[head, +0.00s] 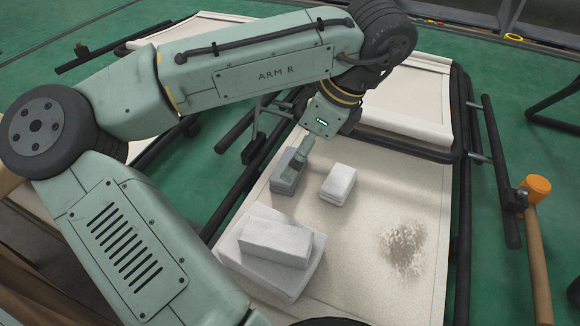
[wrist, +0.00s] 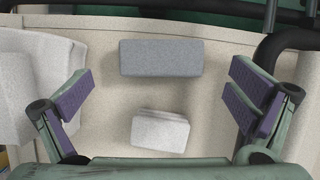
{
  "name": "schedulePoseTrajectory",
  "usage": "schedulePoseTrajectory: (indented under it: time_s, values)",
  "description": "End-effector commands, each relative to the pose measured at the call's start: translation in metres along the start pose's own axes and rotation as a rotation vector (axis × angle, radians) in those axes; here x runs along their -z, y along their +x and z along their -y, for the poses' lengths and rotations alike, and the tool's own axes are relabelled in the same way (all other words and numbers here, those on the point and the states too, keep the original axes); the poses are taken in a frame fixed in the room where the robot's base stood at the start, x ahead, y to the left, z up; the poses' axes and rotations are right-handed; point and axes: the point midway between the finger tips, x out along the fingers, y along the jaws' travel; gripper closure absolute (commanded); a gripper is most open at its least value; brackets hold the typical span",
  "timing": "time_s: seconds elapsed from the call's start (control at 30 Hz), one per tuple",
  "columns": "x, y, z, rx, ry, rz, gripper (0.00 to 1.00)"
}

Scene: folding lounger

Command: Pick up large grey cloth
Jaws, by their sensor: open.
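A grey folded cloth (head: 284,186) lies on the cream lounger surface, partly hidden by a finger of my gripper (head: 304,150) in the head view. In the wrist view the grey cloth (wrist: 160,57) is a flat block at upper middle. My gripper (wrist: 162,95) is open and empty there, its purple-padded fingers spread wide to either side. The grey cloth lies beyond the middle of the gap, apart from both fingers. In the head view, a large pale folded cloth (head: 295,285) lies at the lower left with a smaller pale block (head: 275,240) on top.
A small white folded cloth (head: 338,183) lies right of the grey one, and also shows low between the fingers (wrist: 160,130). A brown speckled stain (head: 402,248) marks the right of the surface. Dark frame tubes (head: 463,190) border it. An orange-headed mallet (head: 538,188) stands at the right.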

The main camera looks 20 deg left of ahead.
Motion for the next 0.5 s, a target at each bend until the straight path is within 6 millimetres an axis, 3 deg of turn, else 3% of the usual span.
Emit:
schedulePoseTrajectory:
  time_s: [0.5]
  values:
    - [0.000,0.055,0.002,0.000,0.001,0.000,0.00]
